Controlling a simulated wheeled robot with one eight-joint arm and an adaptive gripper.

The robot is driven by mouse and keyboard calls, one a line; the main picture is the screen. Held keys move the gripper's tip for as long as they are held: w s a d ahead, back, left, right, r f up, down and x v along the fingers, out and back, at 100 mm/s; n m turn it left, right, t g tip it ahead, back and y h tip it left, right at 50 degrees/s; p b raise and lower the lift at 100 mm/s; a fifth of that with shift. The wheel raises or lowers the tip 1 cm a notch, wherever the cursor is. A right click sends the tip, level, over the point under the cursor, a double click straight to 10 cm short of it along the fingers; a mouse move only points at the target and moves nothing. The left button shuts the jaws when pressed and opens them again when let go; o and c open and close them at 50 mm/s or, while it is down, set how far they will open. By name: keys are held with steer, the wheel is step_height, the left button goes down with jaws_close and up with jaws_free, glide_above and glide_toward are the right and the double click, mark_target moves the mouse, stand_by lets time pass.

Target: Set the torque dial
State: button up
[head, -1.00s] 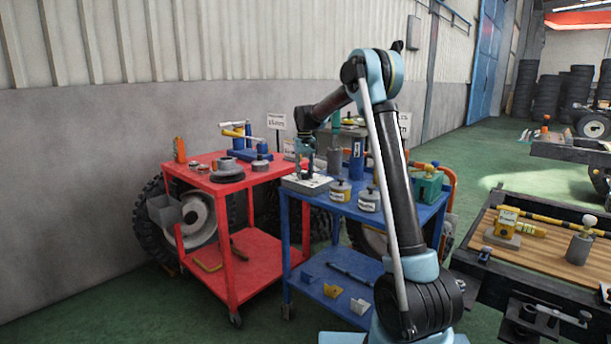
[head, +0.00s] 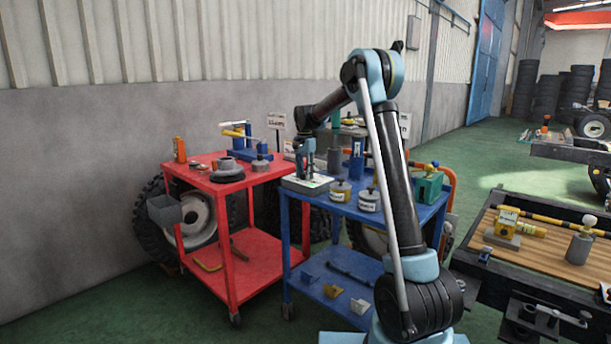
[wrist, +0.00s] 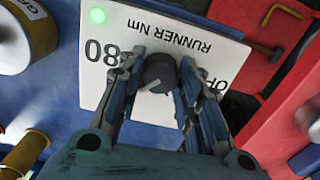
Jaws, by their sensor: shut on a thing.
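The torque dial is a dark round knob (wrist: 158,73) on a pale panel (wrist: 128,22) printed "RUNNER Nm", with "80" on one side and "OF" partly covered on the other. The lettering is upside down in the wrist view. A green light (wrist: 97,15) glows at the panel's corner. My gripper (wrist: 161,68) is shut on the knob, one finger on each side. In the head view the pale-topped box (head: 307,185) sits on the blue cart's near left corner, with my gripper (head: 306,174) over it. The knob is hidden there, and I cannot read its exact setting.
Two lidded pots (head: 340,191) stand close right of the box on the blue cart (head: 296,222). A blue cylinder (head: 357,160) stands behind them. The red cart (head: 228,188) on the left holds tools and round parts. A wooden-topped bench (head: 540,245) is at right.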

steer(key=m, duration=0.4)
steer(key=shift+m, duration=2.8)
steer(key=o, duration=1.1)
steer(key=shift+r, duration=0.1)
step_height(320, 180, up, 12)
steer(key=shift+f, duration=0.15)
steer(key=shift+d, duration=0.1)
